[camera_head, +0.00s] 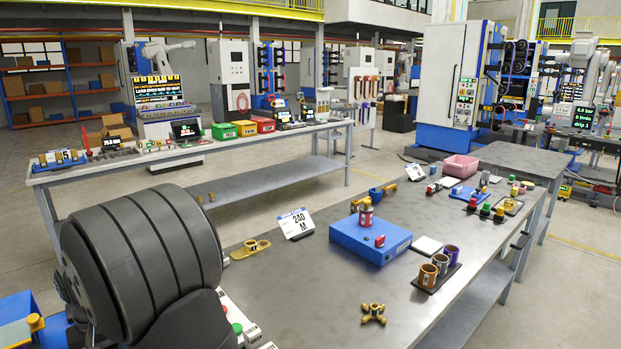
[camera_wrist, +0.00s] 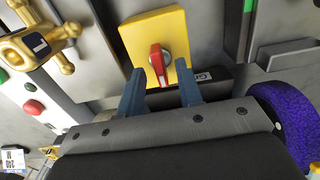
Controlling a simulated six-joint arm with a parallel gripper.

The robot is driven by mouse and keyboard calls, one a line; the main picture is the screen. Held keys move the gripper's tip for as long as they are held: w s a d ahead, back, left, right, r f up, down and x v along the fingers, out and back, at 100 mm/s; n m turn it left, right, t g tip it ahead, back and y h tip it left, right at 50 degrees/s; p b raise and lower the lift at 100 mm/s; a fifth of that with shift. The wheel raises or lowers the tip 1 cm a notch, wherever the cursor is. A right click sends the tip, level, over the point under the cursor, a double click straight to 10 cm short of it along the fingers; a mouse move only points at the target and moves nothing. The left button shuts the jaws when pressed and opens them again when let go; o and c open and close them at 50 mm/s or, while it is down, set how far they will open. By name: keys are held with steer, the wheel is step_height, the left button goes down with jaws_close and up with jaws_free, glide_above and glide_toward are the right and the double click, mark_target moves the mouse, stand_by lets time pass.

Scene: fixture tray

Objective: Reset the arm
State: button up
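My gripper (camera_wrist: 161,78) shows in the wrist view with two blue-grey fingers standing apart and nothing held between them. A red rotary handle (camera_wrist: 157,58) on a yellow plate (camera_wrist: 150,27) is just beyond the fingertips, roughly in line with the gap. Clear space shows on both sides of the handle. In the head view my dark arm (camera_head: 140,265) fills the lower left, and the fingers are hidden there.
In the wrist view a brass valve-like part (camera_wrist: 35,45) and a red button (camera_wrist: 33,107) are at left. In the head view a blue box (camera_head: 370,238), cups (camera_head: 428,275) and a brass fitting (camera_head: 373,313) stand on the grey table (camera_head: 310,300). Bare tabletop lies between them.

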step_height(320, 180, up, 17)
step_height(320, 180, down, 17)
steer(key=shift+f, duration=0.45)
steer(key=shift+r+m, duration=0.3)
steer(key=shift+m, duration=0.2)
step_height(320, 180, up, 17)
steer(key=f+m+g, duration=0.1)
steer(key=f+m, duration=0.1)
steer(key=f, duration=0.4)
steer(key=f+m+g, duration=0.2)
steer(key=f+m, duration=0.1)
steer(key=f, duration=0.3)
steer(key=f+m+g, duration=0.1)
steer(key=f+m, duration=0.1)
steer(key=f, duration=0.4)
steer(key=shift+w+f+g, duration=0.1)
steer(key=shift+w+g, duration=0.2)
steer(key=shift+h, duration=0.3)
